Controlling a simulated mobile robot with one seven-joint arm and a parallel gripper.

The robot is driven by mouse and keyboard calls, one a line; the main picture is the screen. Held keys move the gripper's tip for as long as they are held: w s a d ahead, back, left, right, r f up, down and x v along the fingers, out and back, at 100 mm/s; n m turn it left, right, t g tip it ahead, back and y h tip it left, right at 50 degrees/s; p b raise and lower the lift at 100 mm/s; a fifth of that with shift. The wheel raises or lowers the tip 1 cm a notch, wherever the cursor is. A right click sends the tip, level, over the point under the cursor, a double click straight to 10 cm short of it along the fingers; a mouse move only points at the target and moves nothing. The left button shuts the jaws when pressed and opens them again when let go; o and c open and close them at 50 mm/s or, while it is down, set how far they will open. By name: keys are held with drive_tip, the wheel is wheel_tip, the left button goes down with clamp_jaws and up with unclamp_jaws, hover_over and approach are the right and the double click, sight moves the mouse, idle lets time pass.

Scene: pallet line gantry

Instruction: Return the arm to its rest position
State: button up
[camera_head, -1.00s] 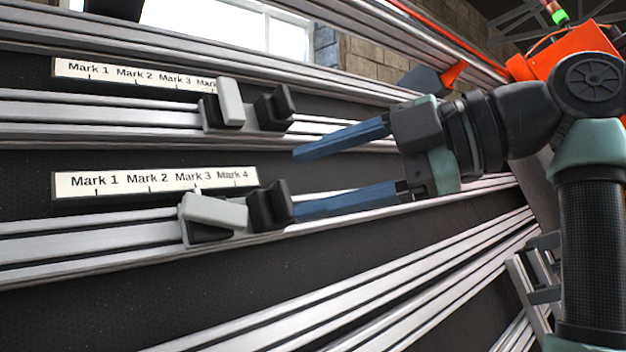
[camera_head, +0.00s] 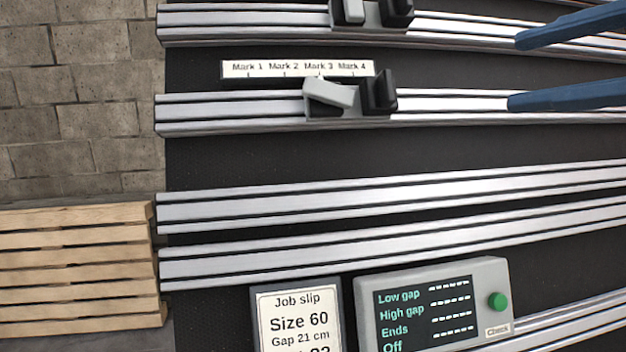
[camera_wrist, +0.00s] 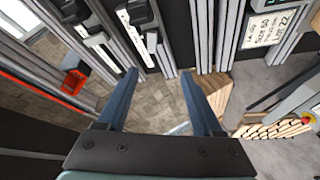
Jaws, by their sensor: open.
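My gripper (camera_head: 512,72) shows at the upper right of the head view as two blue fingers, spread apart with nothing between them. In the wrist view my gripper (camera_wrist: 160,78) is also open and empty. The lower slider block (camera_head: 347,98), with a light grey tilted lever and a dark knob, sits on a rail near Mark 3 and Mark 4. The fingers are to its right and apart from it in the picture. The upper slider block (camera_head: 370,14) is cut by the top edge. The rest of the arm is outside the head view.
Silver rails (camera_head: 400,190) run across a dark panel. A scale strip (camera_head: 297,69) reads Mark 1 to Mark 4. A job slip (camera_head: 298,318) says Size 60, Gap 21 cm. A display box (camera_head: 432,300) has a green button (camera_head: 497,301). Wooden pallets (camera_head: 80,265) stand at left.

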drive_tip(key=w+a+f+m+t+h, duration=0.2)
drive_tip(key=w+a+m+t+h, duration=0.2)
drive_tip(key=w+a+m+t, duration=0.5)
drive_tip(key=s+a+r+m+t+h, duration=0.2)
drive_tip(key=s+a+m, duration=0.3)
drive_tip(key=s, duration=0.3)
drive_tip(key=s+a+r+m+t+h, duration=0.2)
drive_tip(key=s+a+m+t, duration=0.2)
drive_tip(key=s, duration=0.4)
drive_tip(key=a+m, duration=0.1)
drive_tip(key=a, duration=0.1)
drive_tip(key=shift+a+h, duration=0.3)
drive_tip(key=shift+h, duration=0.1)
